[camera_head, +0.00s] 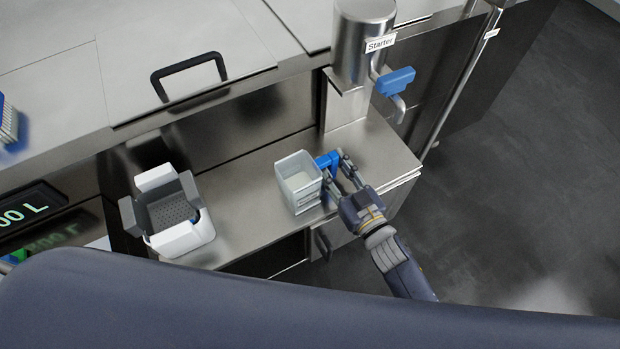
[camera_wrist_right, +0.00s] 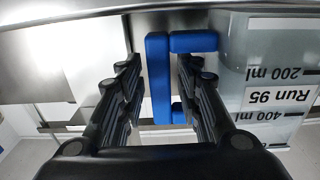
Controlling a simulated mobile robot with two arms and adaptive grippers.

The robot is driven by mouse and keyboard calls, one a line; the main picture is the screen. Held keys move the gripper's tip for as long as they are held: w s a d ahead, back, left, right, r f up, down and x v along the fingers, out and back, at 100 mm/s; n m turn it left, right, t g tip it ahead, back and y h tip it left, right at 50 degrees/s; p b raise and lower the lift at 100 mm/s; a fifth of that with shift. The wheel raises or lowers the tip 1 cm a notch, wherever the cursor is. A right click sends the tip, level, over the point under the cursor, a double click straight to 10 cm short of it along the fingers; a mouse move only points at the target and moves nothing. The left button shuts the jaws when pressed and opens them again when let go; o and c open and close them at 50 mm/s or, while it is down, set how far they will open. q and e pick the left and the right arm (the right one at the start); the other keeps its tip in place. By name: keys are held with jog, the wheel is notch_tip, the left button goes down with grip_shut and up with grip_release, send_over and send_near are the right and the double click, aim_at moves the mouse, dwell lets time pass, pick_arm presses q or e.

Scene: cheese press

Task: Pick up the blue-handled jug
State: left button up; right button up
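The jug (camera_head: 308,191) is a translucent grey square vessel with a blue handle (camera_head: 325,160). It stands upright on the steel shelf. In the right wrist view, the jug's wall (camera_wrist_right: 270,60) at the right carries volume marks and a "Run 95" label. My right gripper (camera_head: 336,165) is at the handle. In the right wrist view its fingers (camera_wrist_right: 160,62) stand on either side of the upright bar of the blue handle (camera_wrist_right: 158,85), one of them between bar and jug wall. Gaps show on both sides of the bar, so the gripper is open. My left gripper is not in view.
A white and grey perforated mould (camera_head: 180,238) stands on the steel shelf (camera_head: 240,240) left of the jug. The "Starter" dispenser (camera_head: 362,60) with a blue tap (camera_head: 396,80) rises behind the jug. A vat with a black lid handle (camera_head: 188,66) lies behind. Open floor is at right.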

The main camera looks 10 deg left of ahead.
grip_shut()
jog(key=shift+r, duration=0.1)
